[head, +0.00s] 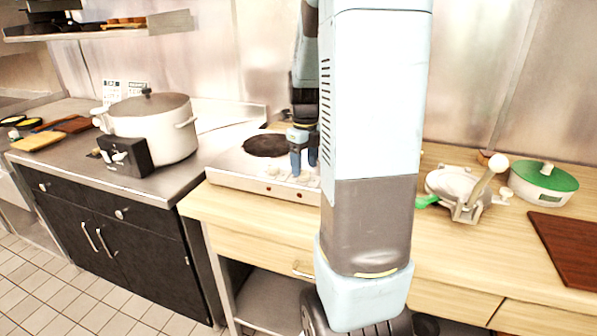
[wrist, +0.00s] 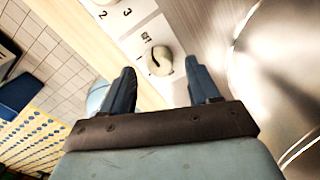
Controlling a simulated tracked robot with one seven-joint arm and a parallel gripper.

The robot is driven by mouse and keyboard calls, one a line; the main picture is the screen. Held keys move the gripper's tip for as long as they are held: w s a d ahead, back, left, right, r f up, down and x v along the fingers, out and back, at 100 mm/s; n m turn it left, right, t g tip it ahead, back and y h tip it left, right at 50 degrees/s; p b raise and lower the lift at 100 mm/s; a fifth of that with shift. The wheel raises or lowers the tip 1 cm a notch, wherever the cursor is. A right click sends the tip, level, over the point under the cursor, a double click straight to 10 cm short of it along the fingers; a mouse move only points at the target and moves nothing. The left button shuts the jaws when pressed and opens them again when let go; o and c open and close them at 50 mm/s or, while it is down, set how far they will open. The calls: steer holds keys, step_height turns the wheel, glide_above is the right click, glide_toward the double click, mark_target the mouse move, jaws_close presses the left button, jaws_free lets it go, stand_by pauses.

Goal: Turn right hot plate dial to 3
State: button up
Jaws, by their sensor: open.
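The hot plate (head: 232,168) is a white unit on the wooden counter, with a dark round burner (head: 267,145). Its right part is hidden behind my arm. My gripper (head: 304,160) points down over the panel by its front edge. In the wrist view a round cream dial (wrist: 158,60) lies just beyond and between the fingertips of my open gripper (wrist: 160,76). An OFF label is beside the dial; I cannot tell whether the fingers touch it. Printed 2 and 3 show farther up, near another dial (wrist: 103,2) cut by the frame's top edge.
A large lidded pot (head: 160,125) stands left on the dark cabinet's top. Right of my arm are a metal press-like tool (head: 462,190), a green-lidded container (head: 543,183) and a brown board (head: 570,248). A shiny rounded metal surface (wrist: 285,70) fills the right of the wrist view.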

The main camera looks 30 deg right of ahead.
steer(key=shift+f, duration=1.1)
steer(key=shift+c, duration=0.2)
